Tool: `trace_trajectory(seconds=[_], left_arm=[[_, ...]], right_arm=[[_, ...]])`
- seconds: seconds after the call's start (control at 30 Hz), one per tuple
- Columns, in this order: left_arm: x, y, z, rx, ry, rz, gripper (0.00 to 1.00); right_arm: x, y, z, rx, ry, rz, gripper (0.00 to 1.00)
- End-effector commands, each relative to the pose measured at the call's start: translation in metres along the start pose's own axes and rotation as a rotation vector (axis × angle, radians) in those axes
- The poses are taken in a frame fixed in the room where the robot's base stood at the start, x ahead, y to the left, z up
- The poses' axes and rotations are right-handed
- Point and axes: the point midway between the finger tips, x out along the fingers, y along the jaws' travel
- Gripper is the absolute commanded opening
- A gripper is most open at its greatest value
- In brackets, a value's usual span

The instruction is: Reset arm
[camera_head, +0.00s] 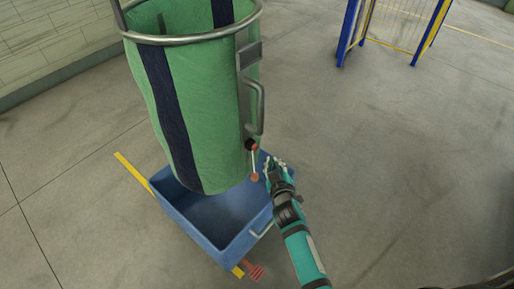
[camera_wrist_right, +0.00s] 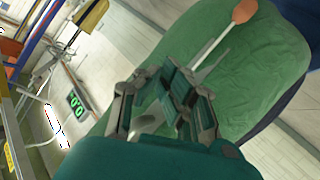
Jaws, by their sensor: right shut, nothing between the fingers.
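My right gripper (camera_head: 273,166) is shut and empty. It is beside the lower right side of the green sling bag (camera_head: 210,120), just right of a thin lever (camera_head: 254,162) with a red-orange end. In the right wrist view my right gripper (camera_wrist_right: 163,90) is in front of the green bag (camera_wrist_right: 265,75), and the lever's pale rod and orange end (camera_wrist_right: 244,11) show beyond the fingers. I cannot tell whether the gripper touches the bag or lever. My left gripper is not in view.
The bag hangs from a metal ring (camera_head: 190,39) above a blue bin (camera_head: 222,257). A grey handle (camera_head: 260,105) is on the frame's right. A blue and yellow rack (camera_head: 347,30) stands at the back right. The floor at right (camera_head: 410,150) is clear.

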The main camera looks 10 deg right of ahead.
Motion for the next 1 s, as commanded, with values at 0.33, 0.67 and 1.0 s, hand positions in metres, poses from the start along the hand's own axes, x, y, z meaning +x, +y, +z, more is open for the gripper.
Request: trace_trajectory(seconds=[0.33, 0.67, 1.0], left_arm=[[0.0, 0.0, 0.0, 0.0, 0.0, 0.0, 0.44], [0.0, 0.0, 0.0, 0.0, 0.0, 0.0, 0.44], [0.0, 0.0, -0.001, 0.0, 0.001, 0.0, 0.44]], right_arm=[[0.0, -0.006, 0.012, 0.0, -0.019, -0.016, 0.0], [-0.047, -0.101, 0.189, 0.048, -0.32, -0.251, 0.0], [-0.192, -0.155, 0.398, 0.116, -0.748, -0.425, 0.0]])
